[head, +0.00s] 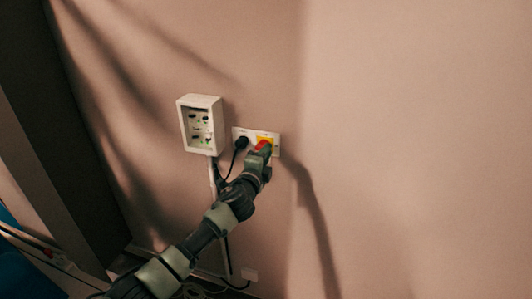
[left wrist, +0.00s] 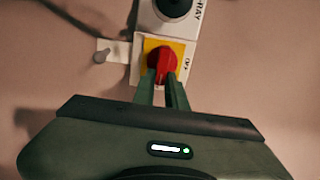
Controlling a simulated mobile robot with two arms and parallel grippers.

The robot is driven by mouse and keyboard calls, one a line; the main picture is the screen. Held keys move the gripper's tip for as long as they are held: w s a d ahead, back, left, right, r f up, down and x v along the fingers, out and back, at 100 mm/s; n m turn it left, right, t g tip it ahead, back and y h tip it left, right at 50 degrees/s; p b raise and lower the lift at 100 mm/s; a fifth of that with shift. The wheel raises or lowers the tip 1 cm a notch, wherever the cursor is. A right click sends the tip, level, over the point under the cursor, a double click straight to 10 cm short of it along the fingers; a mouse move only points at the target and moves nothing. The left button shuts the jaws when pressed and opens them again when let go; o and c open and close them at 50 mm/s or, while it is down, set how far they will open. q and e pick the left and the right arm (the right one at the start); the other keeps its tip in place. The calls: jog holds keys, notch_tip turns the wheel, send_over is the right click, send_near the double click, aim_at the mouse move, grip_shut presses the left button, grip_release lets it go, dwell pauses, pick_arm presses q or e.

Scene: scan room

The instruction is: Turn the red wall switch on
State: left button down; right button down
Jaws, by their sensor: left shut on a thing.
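The red wall switch (head: 262,144) is a rotary knob on a yellow square, set in a white wall plate. In the left wrist view the red knob (left wrist: 162,60) sits on the yellow backing (left wrist: 150,45), with an "OFF" label to its right. My left gripper (head: 265,151) is at the switch, and its two fingers (left wrist: 162,81) are shut on the lower part of the knob, one on each side. The fingers hide part of the knob. My right gripper is not in view.
A white wall box (head: 202,125) with several sockets hangs further left. The wall to the right is bare. A dark panel (head: 70,130) stands at the far left.

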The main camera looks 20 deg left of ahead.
pick_arm(q)
jog(key=shift+f, duration=0.1)
dwell(0.3)
jog(key=c, duration=1.4)
grip_release()
jog(key=shift+c, duration=0.2)
jog(key=s+b, duration=0.1)
jog(key=s, duration=0.6)
jog(key=shift+s, duration=0.4)
jog(key=shift+a, duration=0.1)
